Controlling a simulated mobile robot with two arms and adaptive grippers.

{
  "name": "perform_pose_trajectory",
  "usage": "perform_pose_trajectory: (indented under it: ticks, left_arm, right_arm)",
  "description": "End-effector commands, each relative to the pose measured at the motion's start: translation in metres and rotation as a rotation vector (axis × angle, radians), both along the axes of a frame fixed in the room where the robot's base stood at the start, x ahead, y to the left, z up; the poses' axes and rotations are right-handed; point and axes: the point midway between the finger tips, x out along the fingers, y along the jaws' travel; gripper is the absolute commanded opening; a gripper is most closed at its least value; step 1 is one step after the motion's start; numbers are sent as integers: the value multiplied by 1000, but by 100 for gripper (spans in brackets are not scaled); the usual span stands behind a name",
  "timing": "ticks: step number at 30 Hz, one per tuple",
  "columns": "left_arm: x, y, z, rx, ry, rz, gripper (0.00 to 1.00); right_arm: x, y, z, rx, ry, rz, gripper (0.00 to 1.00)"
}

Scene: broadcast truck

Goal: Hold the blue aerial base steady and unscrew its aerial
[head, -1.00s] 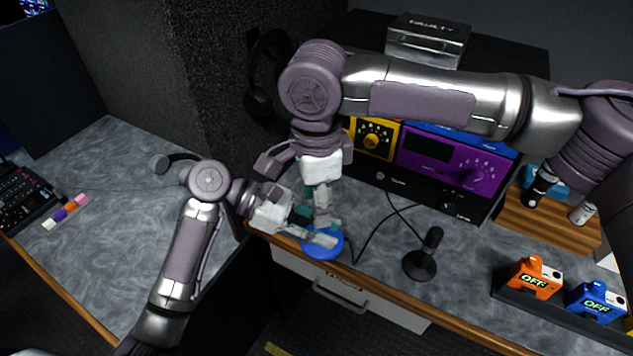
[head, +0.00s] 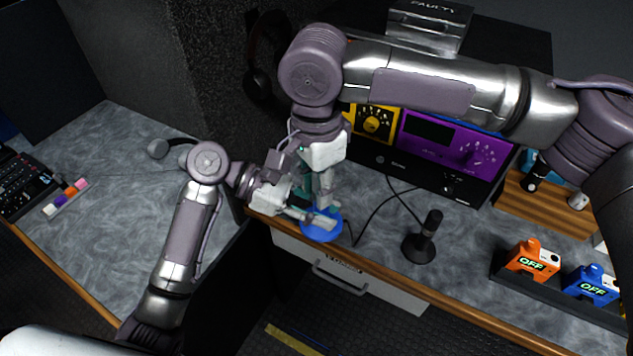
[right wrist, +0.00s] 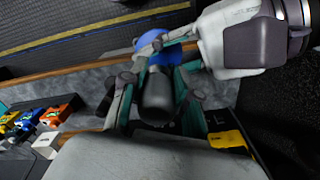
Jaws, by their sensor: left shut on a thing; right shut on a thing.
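The blue aerial base (head: 321,231) is a round blue disc near the front edge of the grey worktop. My left gripper (head: 312,216) reaches in low from the left and is shut on the base. My right gripper (head: 324,196) comes down from above and is shut on the aerial. In the right wrist view the aerial (right wrist: 157,95) is a dark, thick rod between the right fingers, seen end-on. The blue base (right wrist: 172,52) shows beyond it, with my left gripper (right wrist: 152,45) at it. In the head view the fingers mostly hide the aerial.
A desk microphone (head: 422,242) stands right of the base, with a cable on the worktop between them. Orange (head: 532,262) and blue (head: 590,284) devices reading OFF sit in a dark tray at right. Yellow (head: 372,122) and purple (head: 450,146) units stand behind. A drawer (head: 345,275) is below.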

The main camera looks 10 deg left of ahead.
Motion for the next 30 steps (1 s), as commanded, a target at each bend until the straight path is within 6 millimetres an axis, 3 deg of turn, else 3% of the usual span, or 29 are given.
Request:
perform_pose_trajectory:
  ticks: [30]
  left_arm:
    - [-5,-5,2,-7,-2,-20,0]
  right_arm:
    - [9,-13,3,11,0,2616,0]
